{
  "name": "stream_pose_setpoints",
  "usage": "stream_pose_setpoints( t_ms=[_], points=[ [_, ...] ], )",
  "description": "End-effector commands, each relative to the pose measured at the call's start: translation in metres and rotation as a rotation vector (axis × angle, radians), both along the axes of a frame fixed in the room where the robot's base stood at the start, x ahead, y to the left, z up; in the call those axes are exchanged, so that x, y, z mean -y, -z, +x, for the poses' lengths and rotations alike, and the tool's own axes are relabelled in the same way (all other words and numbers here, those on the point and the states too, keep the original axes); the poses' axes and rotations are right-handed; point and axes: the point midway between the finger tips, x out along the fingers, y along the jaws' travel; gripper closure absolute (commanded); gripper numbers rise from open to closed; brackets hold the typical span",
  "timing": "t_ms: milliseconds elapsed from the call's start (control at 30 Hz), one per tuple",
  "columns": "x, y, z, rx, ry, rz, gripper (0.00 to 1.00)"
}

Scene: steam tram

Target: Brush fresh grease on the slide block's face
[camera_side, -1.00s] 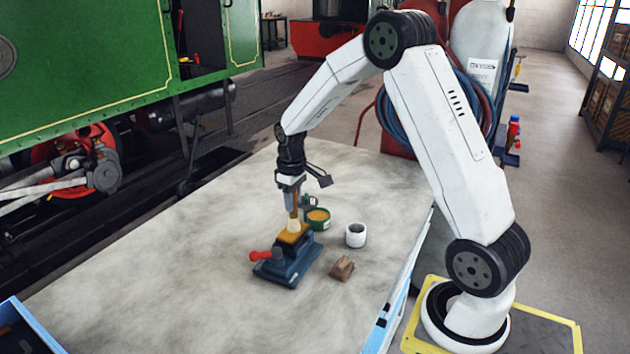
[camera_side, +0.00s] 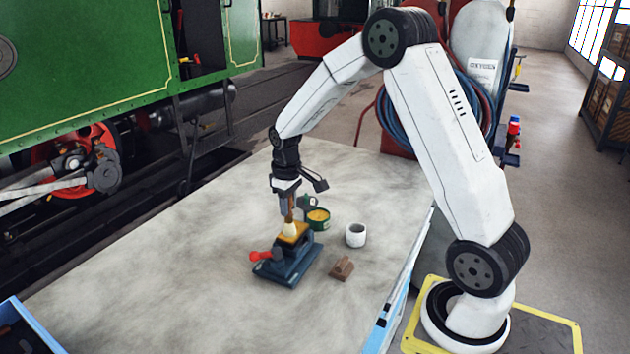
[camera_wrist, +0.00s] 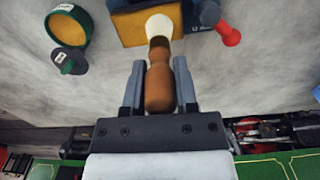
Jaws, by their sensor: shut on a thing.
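My gripper (camera_side: 287,204) is shut on the brush (camera_wrist: 158,82), holding it by its brown wooden handle with the cream bristles pointing down. The bristle tip (camera_side: 290,229) is at the golden-faced slide block (camera_side: 297,238) and seems to touch its upper face. The block sits in a dark blue vise (camera_side: 288,266) with a red handle (camera_side: 261,255). In the wrist view the bristles lie over the block's golden face (camera_wrist: 131,30). A green tin (camera_side: 318,219) of yellow grease stands open just behind and right of the vise, and also shows in the wrist view (camera_wrist: 68,28).
A white cup (camera_side: 356,236) and a small brown block (camera_side: 341,268) stand right of the vise. A small dark, green-marked object (camera_wrist: 70,62) lies beside the tin. The bench top (camera_side: 170,265) is clear on the left. A blue tray (camera_side: 30,325) is at the front left corner.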

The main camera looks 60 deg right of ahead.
Motion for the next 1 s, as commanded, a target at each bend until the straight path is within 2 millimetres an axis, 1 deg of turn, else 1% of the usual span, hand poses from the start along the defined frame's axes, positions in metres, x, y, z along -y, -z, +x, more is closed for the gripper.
stream_pose_setpoints(
  t_ms=[100, 533, 1000],
  points=[
    [-0.004, 0.001, -0.001, -0.003, -0.001, 0.002, 1.0],
    [-0.008, 0.002, -0.002, -0.005, -0.001, 0.003, 1.0],
    [-0.023, 0.001, -0.002, -0.005, -0.001, 0.002, 1.0]
  ],
)
